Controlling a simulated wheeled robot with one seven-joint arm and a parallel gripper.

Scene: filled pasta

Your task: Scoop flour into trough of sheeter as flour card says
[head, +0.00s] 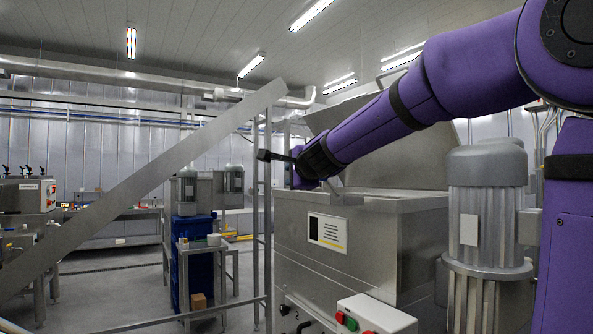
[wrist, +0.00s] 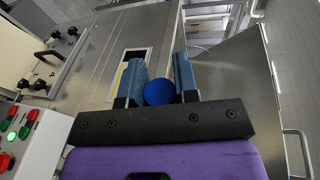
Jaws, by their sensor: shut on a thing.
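My gripper (wrist: 160,65) has its two blue-grey fingers shut on a blue round-ended thing (wrist: 159,92) in the wrist view. It may be the end of a scoop handle; the rest of it is hidden. In the head view my purple wrist is at the left end of a large steel machine with a raised lid (head: 390,222), and the fingers and held thing cannot be made out. A white card with a black block and yellow stripe (head: 327,232) is on the machine's front; its writing is too small to read. No flour shows, and the machine's inside is hidden.
A control box with green and red buttons (head: 372,316) juts from the machine's front. A grey motor (head: 487,225) stands at right. A sloping steel beam (head: 150,185) crosses the left. Behind are a small steel table (head: 203,248) and a blue cabinet (head: 193,230).

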